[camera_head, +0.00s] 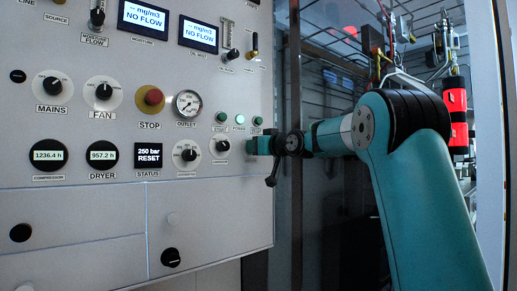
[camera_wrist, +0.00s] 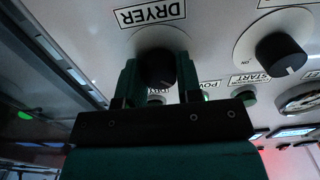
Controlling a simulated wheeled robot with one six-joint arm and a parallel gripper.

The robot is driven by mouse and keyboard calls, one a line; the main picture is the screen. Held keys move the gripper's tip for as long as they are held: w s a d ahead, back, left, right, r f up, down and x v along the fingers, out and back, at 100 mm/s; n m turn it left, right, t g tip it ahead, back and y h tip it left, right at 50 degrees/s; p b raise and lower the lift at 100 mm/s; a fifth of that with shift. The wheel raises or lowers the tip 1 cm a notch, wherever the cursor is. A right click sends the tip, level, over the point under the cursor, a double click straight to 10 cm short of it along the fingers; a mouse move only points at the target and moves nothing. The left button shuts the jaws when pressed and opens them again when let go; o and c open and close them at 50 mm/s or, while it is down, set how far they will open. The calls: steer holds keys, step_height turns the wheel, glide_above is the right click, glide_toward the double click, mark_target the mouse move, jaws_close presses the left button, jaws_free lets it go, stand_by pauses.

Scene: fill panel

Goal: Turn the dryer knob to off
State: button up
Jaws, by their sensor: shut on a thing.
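The dryer knob (camera_wrist: 157,66) is a dark round knob on the light panel. It shows in the wrist view below the upside-down DRYER label (camera_wrist: 150,14). My gripper (camera_wrist: 158,74) has a green finger on each side of the knob and is shut on it. In the head view my gripper (camera_head: 254,147) reaches the panel's right edge and hides the dryer knob. The knob's pointer and position marks around it cannot be made out.
A neighbouring black knob (camera_wrist: 280,54) with an ON mark sits to the right in the wrist view. The head view shows the control panel (camera_head: 120,215) with a red STOP button (camera_head: 151,98), a gauge (camera_head: 188,104) and several knobs. A dark open bay lies right of the panel.

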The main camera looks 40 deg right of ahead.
steer(key=shift+r, duration=0.35)
steer(key=o, duration=0.8)
steer(key=shift+o, duration=0.7)
steer(key=shift+f, duration=0.2)
steer(key=s+b, duration=0.4)
steer(key=s, duration=1.3)
steer(key=shift+s, duration=0.3)
steer(key=shift+a, duration=0.1)
